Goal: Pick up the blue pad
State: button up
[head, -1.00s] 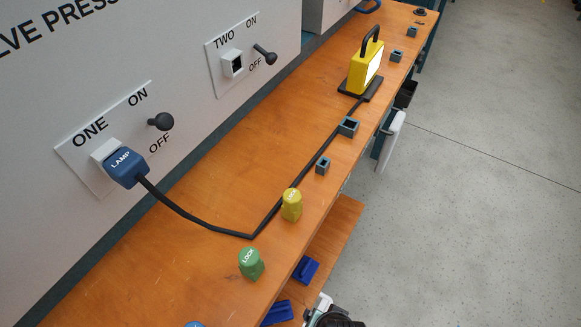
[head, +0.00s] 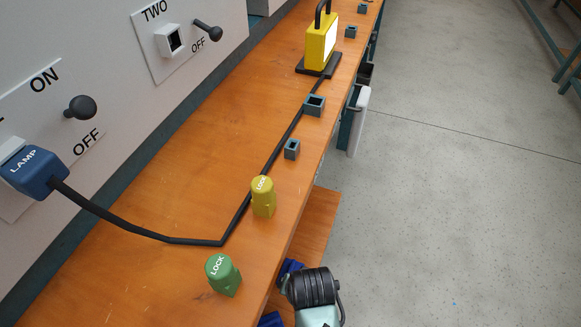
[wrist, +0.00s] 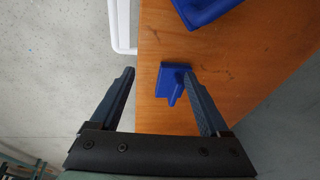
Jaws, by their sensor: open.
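A blue pad (wrist: 172,82) with a raised ridge lies on the wooden lower shelf (wrist: 160,118) in the wrist view. My gripper (wrist: 160,74) is open and empty, with its two fingers either side of the pad's near part; the right finger overlaps the pad's right edge in the picture. I cannot tell the height gap. A second blue piece (wrist: 205,8) lies farther up, cut off by the frame. In the head view two blue pieces show on the lower shelf, one (head: 290,268) partly hidden by my arm and one (head: 271,320) at the bottom edge.
The bench top (head: 200,120) above the shelf holds a green lock (head: 223,275), a yellow lock (head: 263,197), a black cable (head: 110,222) and a yellow lamp (head: 320,42). A white panel (head: 359,120) hangs at the bench's side.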

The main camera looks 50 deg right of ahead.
aim_at(292, 269)
jog(key=shift+w+d, duration=0.5)
jog(key=shift+w, duration=0.2)
jog(key=shift+w+d+f+b, duration=0.1)
jog(key=shift+w+d+b, duration=0.55)
jog(key=shift+w, duration=0.4)
jog(key=shift+b+x, duration=0.5)
jog(key=shift+x, duration=0.6)
jog(key=shift+w+d+f, duration=0.3)
jog(key=shift+w, duration=0.05)
jog(key=c, duration=1.1)
jog(key=shift+r, duration=0.5)
jog(key=s+a+p, duration=0.2)
jog(key=s, duration=0.3)
jog(key=s+a+p, duration=0.1)
jog(key=s+a, duration=0.2)
jog(key=s, duration=0.2)
jog(key=s+a+p, duration=0.2)
jog(key=s+a, duration=0.1)
jog(key=s, duration=0.3)
jog(key=shift+a+r+p, duration=0.2)
jog(key=shift+r+p, duration=0.05)
jog(key=shift+p, duration=0.1)
